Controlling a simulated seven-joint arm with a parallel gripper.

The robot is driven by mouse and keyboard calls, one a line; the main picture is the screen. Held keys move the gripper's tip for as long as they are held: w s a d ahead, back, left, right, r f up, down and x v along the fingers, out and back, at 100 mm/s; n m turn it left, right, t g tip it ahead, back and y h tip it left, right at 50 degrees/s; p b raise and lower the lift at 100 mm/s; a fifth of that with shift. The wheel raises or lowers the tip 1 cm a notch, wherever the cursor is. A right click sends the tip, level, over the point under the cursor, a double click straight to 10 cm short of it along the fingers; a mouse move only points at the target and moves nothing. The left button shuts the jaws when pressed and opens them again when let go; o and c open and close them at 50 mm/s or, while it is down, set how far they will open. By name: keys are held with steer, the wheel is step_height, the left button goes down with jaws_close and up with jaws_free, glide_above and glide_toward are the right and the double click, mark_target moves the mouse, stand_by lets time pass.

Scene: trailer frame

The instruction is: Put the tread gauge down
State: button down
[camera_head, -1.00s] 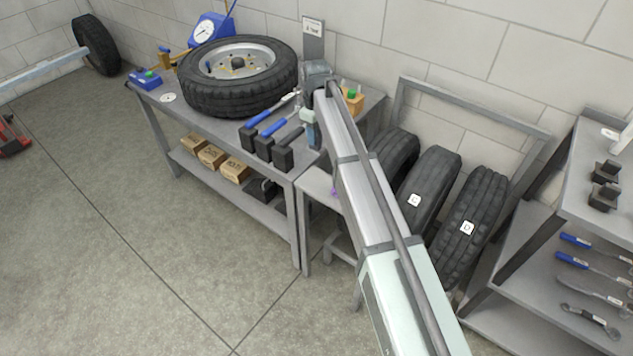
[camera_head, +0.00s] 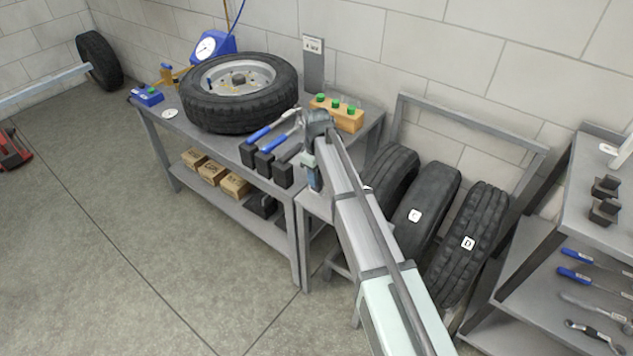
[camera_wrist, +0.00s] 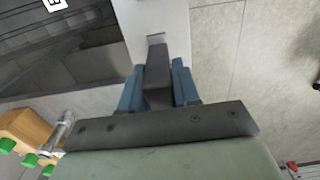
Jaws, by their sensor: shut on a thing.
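The tread gauge (camera_wrist: 157,72) shows in the wrist view as a dark grey piece between two blue fingers. My gripper (camera_wrist: 158,84) is shut on it. Beyond the fingertips is a light grey surface (camera_wrist: 150,20); I cannot tell whether the gauge touches it. In the head view my gripper (camera_head: 315,181) points down at the right front end of the workbench (camera_head: 205,127), above the lower grey stand (camera_head: 318,207). The gauge is too small or hidden to make out there.
A wheel (camera_head: 240,112) lies on the workbench, with blue-handled tools in black holders (camera_head: 265,163) in front. A wooden block with green-topped items (camera_head: 345,121) stands behind my wrist. Tyres (camera_head: 425,205) lean in a rack to the right. A shelf (camera_head: 560,190) is further right.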

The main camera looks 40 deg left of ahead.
steer(key=shift+f, duration=1.4)
steer(key=shift+f, duration=0.1)
steer(key=c, duration=0.8)
jaws_free()
step_height(320, 180, up, 12)
steer(key=shift+r, duration=0.15)
